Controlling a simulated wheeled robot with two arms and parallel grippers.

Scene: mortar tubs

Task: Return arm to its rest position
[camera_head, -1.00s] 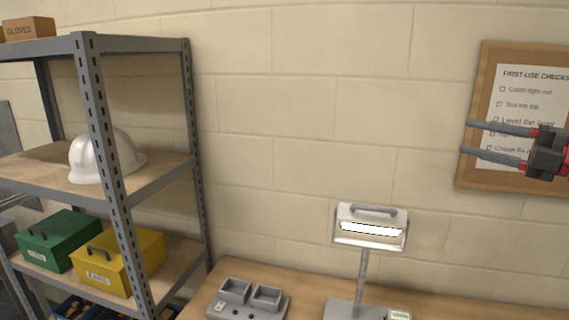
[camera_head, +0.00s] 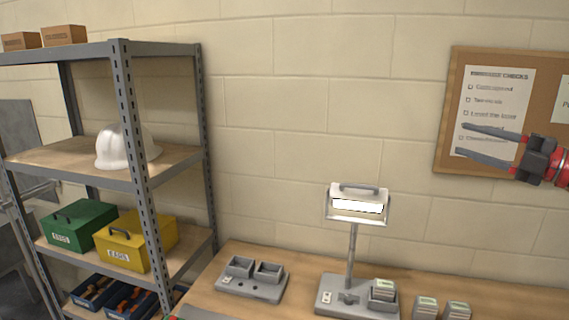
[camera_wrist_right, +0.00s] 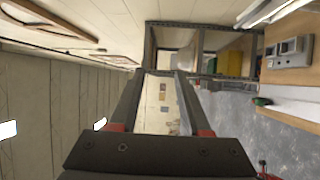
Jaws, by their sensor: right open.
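My right gripper (camera_head: 466,143) is at the right of the head view, raised in front of the notice board. Its two long grey fingers point left and stand apart, with nothing between them. In the right wrist view the fingers of the gripper (camera_wrist_right: 158,75) are also apart and empty, with the shelf rack beyond them. My left gripper does not show in the head view.
A wooden bench (camera_head: 205,300) bears a lamp (camera_head: 357,206), a grey two-cup holder (camera_head: 250,285) and small boxes (camera_head: 426,306). A metal rack (camera_head: 150,190) at left holds a white helmet (camera_head: 115,148), green box (camera_head: 80,225) and yellow box (camera_head: 125,250). A notice board (camera_head: 448,120) hangs on the wall.

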